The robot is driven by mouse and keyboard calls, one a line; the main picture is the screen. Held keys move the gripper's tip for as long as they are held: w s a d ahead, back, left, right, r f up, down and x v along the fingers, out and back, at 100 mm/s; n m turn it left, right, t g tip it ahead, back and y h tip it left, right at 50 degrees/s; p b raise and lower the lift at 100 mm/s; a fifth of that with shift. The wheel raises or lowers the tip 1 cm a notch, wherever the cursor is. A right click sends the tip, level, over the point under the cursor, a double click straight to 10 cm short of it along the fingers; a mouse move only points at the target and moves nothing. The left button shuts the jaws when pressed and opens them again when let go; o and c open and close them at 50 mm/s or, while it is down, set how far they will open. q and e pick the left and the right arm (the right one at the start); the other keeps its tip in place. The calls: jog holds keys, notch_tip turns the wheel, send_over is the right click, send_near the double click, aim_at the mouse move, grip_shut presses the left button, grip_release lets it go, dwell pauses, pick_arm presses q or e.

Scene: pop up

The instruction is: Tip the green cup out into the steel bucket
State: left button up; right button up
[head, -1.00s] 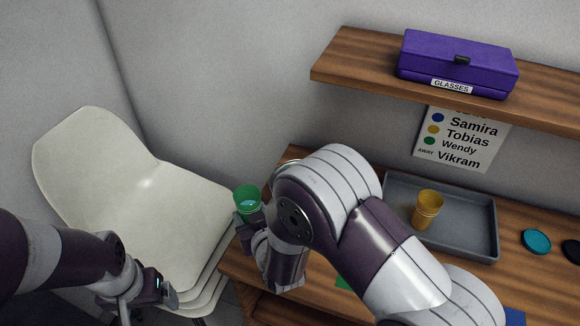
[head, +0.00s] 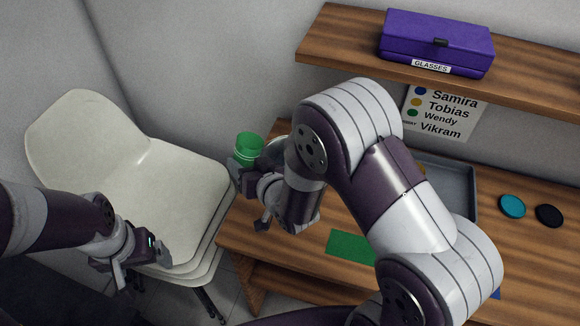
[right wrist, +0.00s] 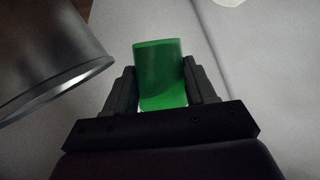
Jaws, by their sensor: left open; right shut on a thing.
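The green cup (head: 248,148) is held up in my right gripper (head: 245,174), left of the table top and in front of the wall. In the right wrist view the cup (right wrist: 160,78) sits between the two fingers, which are shut on it. It looks close to upright in the head view; I cannot make out its contents now. The steel bucket (right wrist: 45,48) stands close by at the left of the right wrist view, apart from the cup. In the head view only a bit of its rim (head: 277,148) shows beside my right arm. My left gripper (head: 143,266) is open and empty in front of the chair.
White stacked chairs (head: 150,200) stand left of the wooden table (head: 255,235). A green mat (head: 348,246) lies on the table. A grey tray (head: 459,187), partly hidden by my right arm, holds a yellow cup. Teal (head: 512,206) and black (head: 549,216) discs lie right. A shelf (head: 340,50) overhangs behind.

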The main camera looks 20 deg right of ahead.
jog(key=shift+w+d+r+m+y+p, duration=0.2)
jog(key=shift+d+r+m+y, duration=0.1)
jog(key=shift+d+m, duration=0.15)
jog(key=shift+w+d+r+m+y+p, duration=0.1)
jog(key=shift+d+r+m+y+p, duration=0.1)
jog(key=shift+d+r+m, duration=0.15)
jog(key=shift+d+f+m, duration=0.2)
jog(key=shift+d+m, duration=0.1)
jog(key=shift+m, duration=0.2)
jog(key=shift+s+f+m+y+b, duration=0.1)
jog(key=shift+f+m+y+b, duration=0.05)
jog(key=shift+m+y+b, duration=0.5)
jog(key=shift+a+r+m+y+p, duration=0.15)
jog(key=shift+r+m+y+p, duration=0.1)
jog(key=shift+r+m+p, duration=0.35)
jog(key=shift+f+m+t+b, duration=0.45)
jog(key=shift+f+b, duration=0.15)
jog(key=shift+b, duration=0.5)
jog(key=shift+r+p, duration=0.35)
jog(key=shift+f+m+y+b, duration=0.2)
jog(key=shift+m+y+b, duration=0.2)
jog(key=shift+m+b, duration=0.1)
dwell(3.5)
